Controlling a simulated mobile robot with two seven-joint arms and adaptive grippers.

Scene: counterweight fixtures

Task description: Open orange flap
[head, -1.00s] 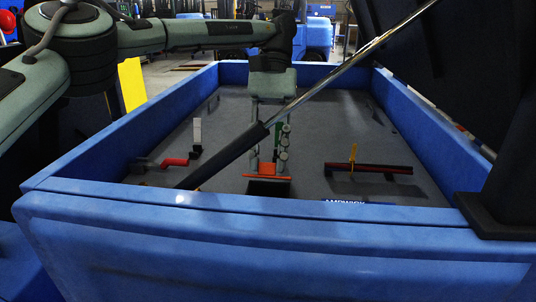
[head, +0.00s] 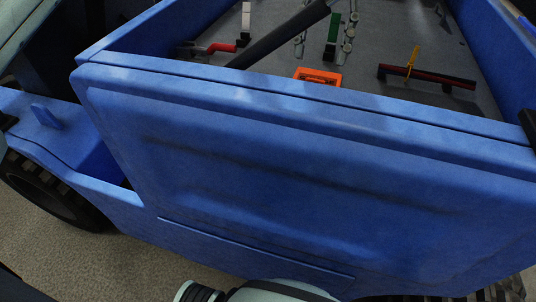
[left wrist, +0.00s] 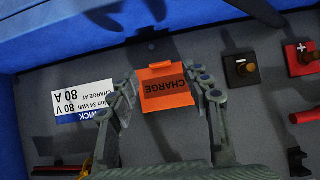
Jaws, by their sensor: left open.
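The orange flap (head: 318,76) is low behind the near blue wall in the head view. In the left wrist view the orange flap (left wrist: 165,88) faces the camera, with CHARGE upside down on it. My left gripper (left wrist: 167,84) is open, with one finger on each side of the flap. Slim gaps show between flap and fingers, so it is not gripped. The flap's exact tilt is hard to tell. My right gripper is not in view.
The blue near wall (head: 300,100) stands in front of the flap. A dark strut (head: 280,38) slants across the bed. A red handle (head: 218,48) is at left, a red-black bar (head: 425,76) at right. A white label (left wrist: 83,98) and terminal blocks (left wrist: 241,69) flank the flap.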

